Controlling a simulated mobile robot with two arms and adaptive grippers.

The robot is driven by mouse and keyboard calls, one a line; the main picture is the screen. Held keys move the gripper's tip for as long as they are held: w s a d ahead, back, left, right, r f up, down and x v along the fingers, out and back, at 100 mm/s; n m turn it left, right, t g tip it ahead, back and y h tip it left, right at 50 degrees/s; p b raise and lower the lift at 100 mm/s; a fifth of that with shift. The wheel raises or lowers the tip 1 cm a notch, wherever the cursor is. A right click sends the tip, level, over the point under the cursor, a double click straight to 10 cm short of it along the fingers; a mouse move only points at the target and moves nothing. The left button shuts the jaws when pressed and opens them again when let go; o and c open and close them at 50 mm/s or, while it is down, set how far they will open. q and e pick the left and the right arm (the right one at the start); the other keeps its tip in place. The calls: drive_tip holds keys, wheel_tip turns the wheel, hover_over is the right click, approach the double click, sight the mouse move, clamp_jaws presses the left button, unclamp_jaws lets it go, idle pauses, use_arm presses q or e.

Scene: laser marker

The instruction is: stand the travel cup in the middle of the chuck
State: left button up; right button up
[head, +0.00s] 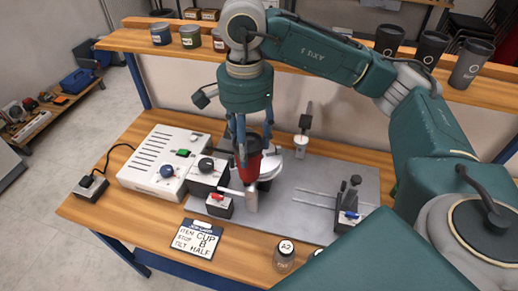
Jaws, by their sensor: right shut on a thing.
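My right gripper (240,135) comes down from above over the middle of the bench and is shut on the red travel cup (248,161), which has a dark top. The cup is close to upright. The chuck (268,170) is a pale metal part beside and behind the cup, partly hidden by the cup and the fingers. I cannot tell whether the cup touches it. A grey upright cylinder (251,200) shows just below the cup. My left gripper is not in view.
A white control box (165,165) stands left of a dark-fronted unit (207,177). A small box with a red lever (219,205) and a card (198,239) are in front. A slide with a blue-levered stop (348,205) is right. Dark cups (432,50) stand on the shelf.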

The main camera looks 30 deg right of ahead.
drive_tip(key=w+d+r+m+p, duration=0.2)
drive_tip(key=w+d+r+m, duration=0.15)
drive_tip(key=r+m, duration=0.55)
drive_tip(key=w+d+r+m+p, duration=0.1)
drive_tip(key=w+d+r+m, duration=0.25)
drive_tip(key=r+m, duration=0.55)
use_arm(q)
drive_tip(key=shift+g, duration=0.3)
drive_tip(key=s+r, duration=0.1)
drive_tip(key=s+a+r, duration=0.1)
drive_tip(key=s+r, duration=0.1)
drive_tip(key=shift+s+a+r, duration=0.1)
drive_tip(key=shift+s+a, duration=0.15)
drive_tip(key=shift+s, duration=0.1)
use_arm(e)
wheel_tip(320, 180, down, 22)
drive_tip(key=m, duration=0.2)
drive_tip(key=shift+d+m, duration=0.4)
drive_tip(key=shift+f, duration=0.15)
